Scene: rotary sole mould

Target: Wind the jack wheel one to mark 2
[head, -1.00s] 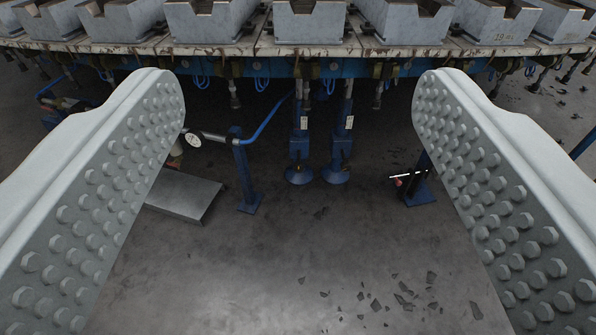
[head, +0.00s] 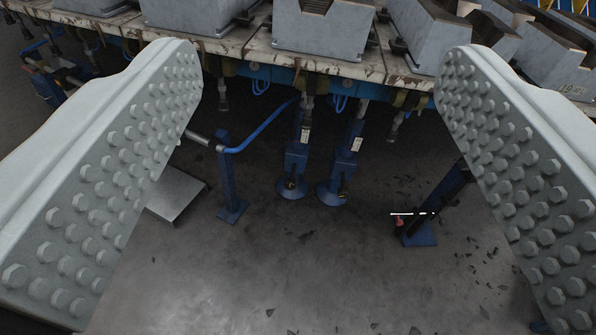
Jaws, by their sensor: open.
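Two blue jacks stand side by side on round feet under the mould table's edge, the left jack (head: 294,160) and the right jack (head: 344,160). Each has a white label high on its post and a small dark fitting low on its body. I cannot make out a wheel or its marks clearly, nor which jack is number one. My gripper (head: 320,62) is open and empty, its two studded grey fingers wide apart at left and right. The jacks show in the gap between the fingers, beyond them and apart from them.
The round table's worn rim (head: 335,68) carries several grey moulds (head: 325,35). A blue post with a rail (head: 229,175) stands left of the jacks, near a grey plate (head: 178,194). A dark post with a red-ended rod (head: 420,225) stands right. The floor in front is mostly clear.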

